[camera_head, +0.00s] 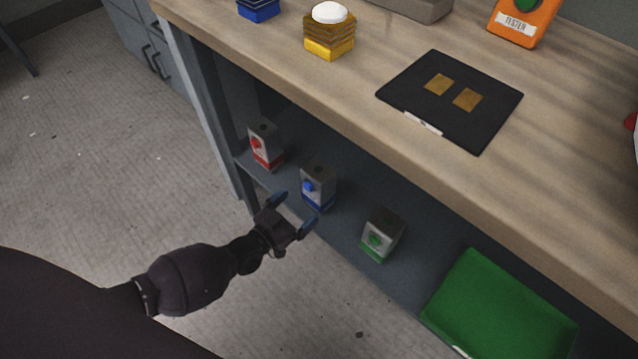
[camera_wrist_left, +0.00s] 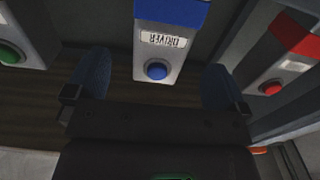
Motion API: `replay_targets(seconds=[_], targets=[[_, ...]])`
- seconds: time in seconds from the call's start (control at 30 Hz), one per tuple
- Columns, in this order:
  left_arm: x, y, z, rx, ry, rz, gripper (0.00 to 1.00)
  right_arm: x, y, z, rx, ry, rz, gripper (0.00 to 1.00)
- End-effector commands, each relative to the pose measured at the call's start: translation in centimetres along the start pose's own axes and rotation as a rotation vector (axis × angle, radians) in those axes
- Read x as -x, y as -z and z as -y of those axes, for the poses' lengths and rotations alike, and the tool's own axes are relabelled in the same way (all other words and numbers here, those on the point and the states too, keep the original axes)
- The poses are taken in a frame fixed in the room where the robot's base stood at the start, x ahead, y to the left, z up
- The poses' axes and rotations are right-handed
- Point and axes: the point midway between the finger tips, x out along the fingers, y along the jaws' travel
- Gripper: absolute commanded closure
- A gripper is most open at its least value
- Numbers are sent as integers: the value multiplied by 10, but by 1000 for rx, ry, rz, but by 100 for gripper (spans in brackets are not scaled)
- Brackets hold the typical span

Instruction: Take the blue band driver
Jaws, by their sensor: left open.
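The blue band driver (camera_head: 317,186) is a grey box with a blue band at its base and a blue round knob. It stands upright on the lower shelf under the bench. In the left wrist view the blue band driver (camera_wrist_left: 162,45) appears upside down, with a label reading DRIVER. My left gripper (camera_head: 291,213) is open in front of it, at the shelf's front edge. In the left wrist view the fingers (camera_wrist_left: 157,85) lie to either side of the box's line, with the box farther in; contact is not visible. My right gripper is out of view.
A red band box (camera_head: 264,144) stands to the left on the shelf, a green band box (camera_head: 382,236) to the right. A green tray (camera_head: 500,310) lies farther right. The wooden bench top (camera_head: 420,160) overhangs the shelf. A black mat (camera_head: 450,100) lies on top.

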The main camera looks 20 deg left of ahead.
Motion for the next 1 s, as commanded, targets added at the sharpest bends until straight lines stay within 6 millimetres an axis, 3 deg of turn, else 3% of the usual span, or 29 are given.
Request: replay_targets(seconds=[0.37,0.7,1.0], targets=[[-28,-5,1,1,0,5,0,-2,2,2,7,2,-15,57],[-66,-8,3,1,0,6,0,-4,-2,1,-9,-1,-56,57],[-70,-6,3,0,0,4,0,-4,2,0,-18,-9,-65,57]])
